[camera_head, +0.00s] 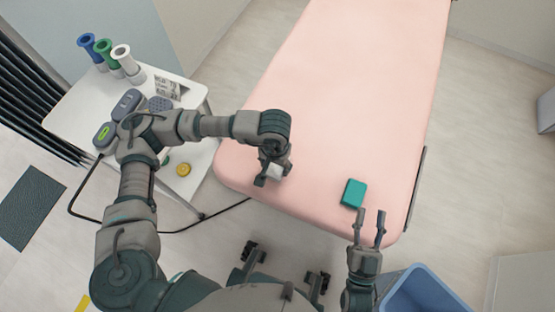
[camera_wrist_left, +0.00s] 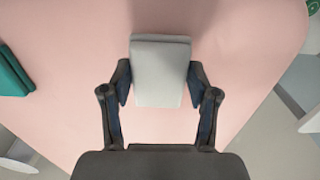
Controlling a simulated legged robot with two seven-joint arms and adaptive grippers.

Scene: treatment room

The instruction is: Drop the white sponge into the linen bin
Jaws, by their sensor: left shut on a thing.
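The white sponge (camera_wrist_left: 160,72) is between the fingers of my left gripper (camera_wrist_left: 160,88) in the left wrist view. In the head view my left gripper (camera_head: 270,178) is over the near left part of the pink bed, and the sponge (camera_head: 275,171) shows only in part beneath it. My right gripper (camera_head: 370,216) has its two fingers apart with nothing between them, near the bed's near right corner. A blue open-topped bin (camera_head: 425,290), likely the linen bin, stands at the lower right, partly cut off by the picture edge.
A teal block (camera_head: 353,193) lies on the pink bed (camera_head: 340,90), just beyond my right gripper. It also shows in the left wrist view (camera_wrist_left: 12,72). A white trolley (camera_head: 75,118) with tubes and devices stands at the left. The bed's middle is clear.

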